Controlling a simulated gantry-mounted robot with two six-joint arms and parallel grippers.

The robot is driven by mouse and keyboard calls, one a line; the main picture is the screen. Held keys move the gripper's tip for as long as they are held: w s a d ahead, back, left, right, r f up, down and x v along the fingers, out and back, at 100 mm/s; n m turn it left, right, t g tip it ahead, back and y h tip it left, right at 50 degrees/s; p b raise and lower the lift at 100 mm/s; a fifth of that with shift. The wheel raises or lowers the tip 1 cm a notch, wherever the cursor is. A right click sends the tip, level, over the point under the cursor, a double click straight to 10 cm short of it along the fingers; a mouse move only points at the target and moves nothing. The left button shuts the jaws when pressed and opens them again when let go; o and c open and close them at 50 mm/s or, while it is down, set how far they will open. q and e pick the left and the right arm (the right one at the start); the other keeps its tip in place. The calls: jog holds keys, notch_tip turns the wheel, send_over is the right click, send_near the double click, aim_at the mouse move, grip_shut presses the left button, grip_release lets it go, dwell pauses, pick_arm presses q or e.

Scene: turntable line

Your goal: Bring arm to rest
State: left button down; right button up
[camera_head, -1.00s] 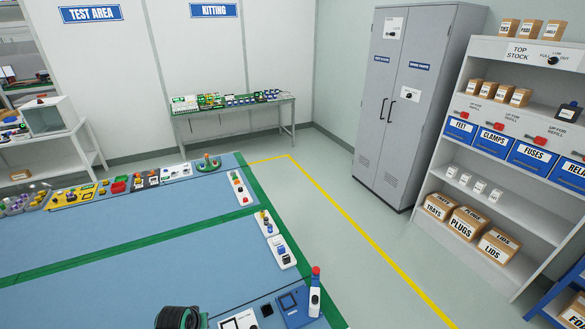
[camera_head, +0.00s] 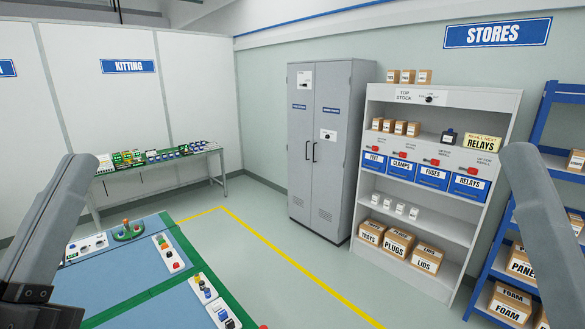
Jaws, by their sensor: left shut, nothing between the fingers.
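My left arm enters at the left edge, its grey link rising beside the blue-topped table (camera_head: 125,285). The dark part of my left gripper (camera_head: 22,297) shows at the lower left corner, partly cut off by the frame; it is shut and holds nothing. It appears in front of the table's left side. My right arm's grey link rises at the right edge, in front of the blue rack; its gripper is out of view.
A grey cabinet (camera_head: 328,150), a white shelf unit (camera_head: 440,225) with boxes and bins, and a blue rack (camera_head: 488,270) stand behind. Open floor with a yellow line (camera_head: 300,270) lies between.

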pick_arm(q)
jog(key=s+r+m+t, duration=0.1)
jog(key=s+r+t, duration=0.15)
jog(key=s, duration=0.25)
notch_tip(320, 180, up, 14)
jog(key=g+p, duration=0.1)
jog(key=p, duration=1.3)
jog(key=shift+w+h, duration=0.3)
